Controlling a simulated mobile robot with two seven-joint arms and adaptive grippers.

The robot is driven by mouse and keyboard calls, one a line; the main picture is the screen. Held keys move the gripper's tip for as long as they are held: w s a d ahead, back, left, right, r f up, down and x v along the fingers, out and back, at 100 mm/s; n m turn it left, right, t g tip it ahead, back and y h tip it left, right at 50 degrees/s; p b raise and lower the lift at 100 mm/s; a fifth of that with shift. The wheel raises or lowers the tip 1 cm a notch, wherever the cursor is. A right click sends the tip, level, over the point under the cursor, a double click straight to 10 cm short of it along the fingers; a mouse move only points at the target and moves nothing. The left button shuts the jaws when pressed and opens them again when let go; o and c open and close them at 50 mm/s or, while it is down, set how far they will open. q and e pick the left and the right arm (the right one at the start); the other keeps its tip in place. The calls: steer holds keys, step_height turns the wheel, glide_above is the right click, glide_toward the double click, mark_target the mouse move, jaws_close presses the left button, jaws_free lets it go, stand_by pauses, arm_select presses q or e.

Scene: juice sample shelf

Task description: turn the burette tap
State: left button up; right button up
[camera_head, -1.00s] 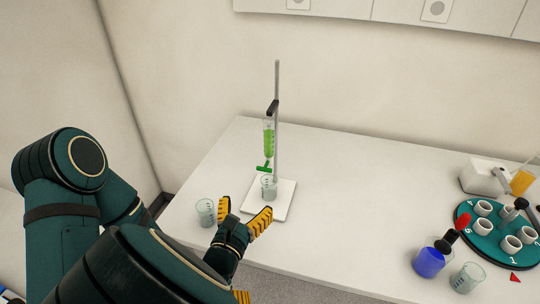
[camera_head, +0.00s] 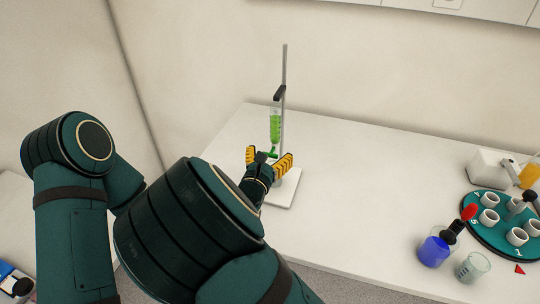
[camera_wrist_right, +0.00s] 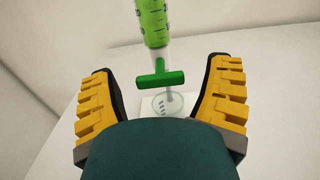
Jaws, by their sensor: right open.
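The burette (camera_head: 275,125), holding green liquid, is clamped upright on a metal stand (camera_head: 284,75) with a white base (camera_head: 281,196). Its green tap (camera_head: 270,154) is a T-shaped handle, seen clearly in the right wrist view (camera_wrist_right: 160,79). My right gripper (camera_head: 268,157) is open, with yellow ridged fingers on either side of the tap. In the wrist view the tap sits between the fingertips (camera_wrist_right: 163,72), with a gap on both sides. A glass beaker (camera_wrist_right: 168,103) stands below the burette; the gripper hides most of it in the head view. My left gripper is not in view.
At the right of the white table (camera_head: 350,190) are a teal round rack (camera_head: 484,231) with white cups, a blue-filled flask (camera_head: 434,250), an empty beaker (camera_head: 473,267) and a white device (camera_head: 490,168). The table between them and the stand is clear.

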steer(key=shift+w, duration=0.15)
steer(key=c, duration=1.2)
steer(key=m+b, duration=0.4)
steer(key=shift+d+f, duration=0.1)
steer(key=shift+f, duration=0.15)
steer(key=shift+r+m+b, duration=0.15)
steer(key=shift+m+b, duration=0.35)
steer(key=shift+m, duration=0.1)
steer(key=o, duration=1.2)
steer(key=shift+r, duration=0.1)
